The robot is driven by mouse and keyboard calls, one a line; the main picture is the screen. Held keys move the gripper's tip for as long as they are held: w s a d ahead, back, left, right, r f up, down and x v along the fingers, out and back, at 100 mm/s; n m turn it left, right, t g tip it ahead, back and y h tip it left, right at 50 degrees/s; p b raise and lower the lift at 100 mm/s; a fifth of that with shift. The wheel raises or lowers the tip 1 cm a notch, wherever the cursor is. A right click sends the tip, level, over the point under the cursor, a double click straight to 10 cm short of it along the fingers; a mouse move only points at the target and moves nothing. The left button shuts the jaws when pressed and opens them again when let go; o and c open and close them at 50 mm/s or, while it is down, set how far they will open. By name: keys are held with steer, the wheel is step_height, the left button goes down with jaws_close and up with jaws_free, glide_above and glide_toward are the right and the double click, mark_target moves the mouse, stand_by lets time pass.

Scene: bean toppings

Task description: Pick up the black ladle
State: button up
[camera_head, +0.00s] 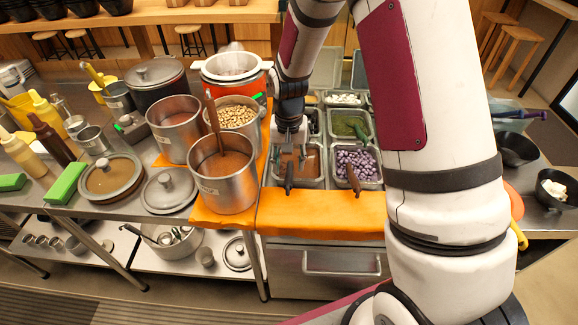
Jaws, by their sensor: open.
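A ladle with a black handle (289,180) rests in a steel topping pan (311,183) of reddish-brown contents, its handle over the front rim. My gripper (292,157) is open and points down over this pan, just behind the black handle. The handle's lower end stands clear of the fingers in the picture; I cannot tell whether the fingers touch the ladle. The ladle's bowl is not clearly visible.
A brown-handled utensil (354,179) leans in the pan of purple beans to the right. A tall steel pot (223,187) with a brown ladle handle stands close on the left. My arm hides much of the right side.

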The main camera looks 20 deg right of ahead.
mark_target(289, 176)
steer(key=shift+w+f+p, duration=0.15)
steer(key=shift+f+p, duration=0.45)
steer(key=shift+f, duration=2.65)
steer(key=shift+d, duration=0.1)
jaws_close()
